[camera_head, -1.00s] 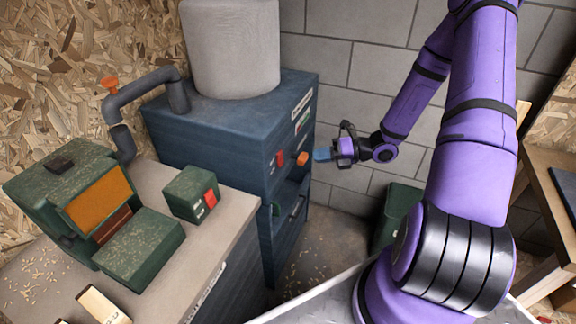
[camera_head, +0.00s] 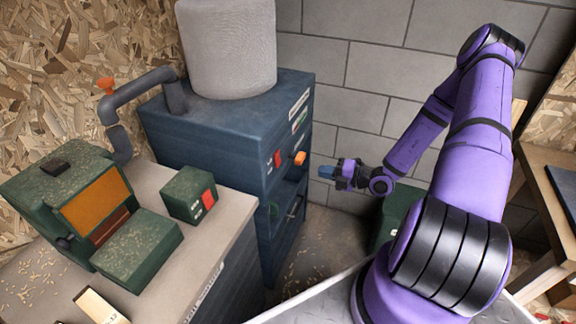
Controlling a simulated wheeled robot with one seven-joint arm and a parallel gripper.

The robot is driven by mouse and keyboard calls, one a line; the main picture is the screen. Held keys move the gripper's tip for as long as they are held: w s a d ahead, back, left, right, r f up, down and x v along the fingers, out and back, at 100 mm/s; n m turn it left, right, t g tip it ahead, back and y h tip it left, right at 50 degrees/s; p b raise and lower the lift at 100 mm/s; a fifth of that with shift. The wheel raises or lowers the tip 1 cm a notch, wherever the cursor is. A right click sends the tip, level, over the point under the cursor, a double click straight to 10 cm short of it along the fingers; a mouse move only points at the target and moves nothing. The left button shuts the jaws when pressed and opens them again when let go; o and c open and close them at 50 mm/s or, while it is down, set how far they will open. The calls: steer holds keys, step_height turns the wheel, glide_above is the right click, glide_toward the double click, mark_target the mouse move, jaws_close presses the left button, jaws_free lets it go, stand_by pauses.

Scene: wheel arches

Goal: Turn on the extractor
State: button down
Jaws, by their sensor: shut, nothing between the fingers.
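The extractor is a dark blue cabinet (camera_head: 215,135) with a pale cloth filter drum (camera_head: 230,50) on top, standing against the block wall. Its front face has an orange knob (camera_head: 299,158) and a small red switch (camera_head: 277,158). A grey duct (camera_head: 125,100) joins its left side. My gripper (camera_head: 327,171) is to the right of the orange knob and slightly lower, apart from the cabinet.
A bench (camera_head: 235,210) at left carries a green machine (camera_head: 75,195) and a green switch box (camera_head: 190,194) with a red button. A dark green bin (camera_head: 385,225) stands below my arm. A wooden table (camera_head: 550,165) is at right. Open floor lies before the cabinet.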

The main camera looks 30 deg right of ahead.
steer(key=x, duration=1.4)
steer(key=shift+w+a, duration=0.1)
steer(key=shift+a, duration=0.05)
glide_toward(279, 163)
steer(key=s+d+f, duration=0.2)
steer(key=s+d, duration=0.1)
steer(key=s, duration=0.1)
steer(key=shift+s+d+f, duration=0.4)
stand_by(0.7)
